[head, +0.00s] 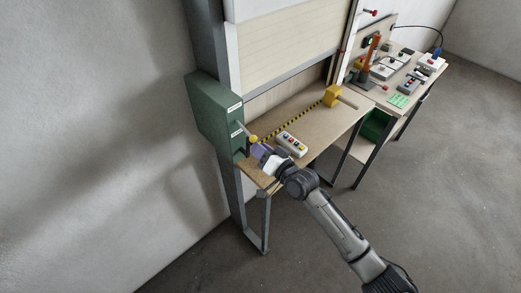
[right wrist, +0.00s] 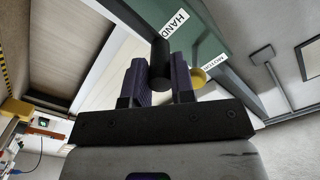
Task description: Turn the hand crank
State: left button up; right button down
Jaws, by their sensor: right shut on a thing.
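A green box (head: 208,112) with two white labels is mounted on the shutter's left post. In the right wrist view its face (right wrist: 205,30) shows the labels HAND and MOTOR. My right gripper (head: 260,150) is in front of the box, low down. Its two purple fingers (right wrist: 160,82) are shut on the dark cylindrical handle of the hand crank (right wrist: 160,68). A yellow knob (head: 253,139) on a grey lever is close beside the gripper. It also shows in the right wrist view (right wrist: 202,76), just right of the right finger. The left gripper is not in view.
A wooden bench (head: 318,122) stands by the shutter, with a button box (head: 291,144) and a yellow block (head: 332,95) on it. A second table (head: 398,90) further right carries tools. The floor at right is clear.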

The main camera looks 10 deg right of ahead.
jog(key=c, duration=1)
grip_release()
jog(key=shift+o, duration=0.2)
jog(key=v, duration=1.3)
jog(key=shift+s+d, duration=0.25)
jog(key=shift+s, duration=0.1)
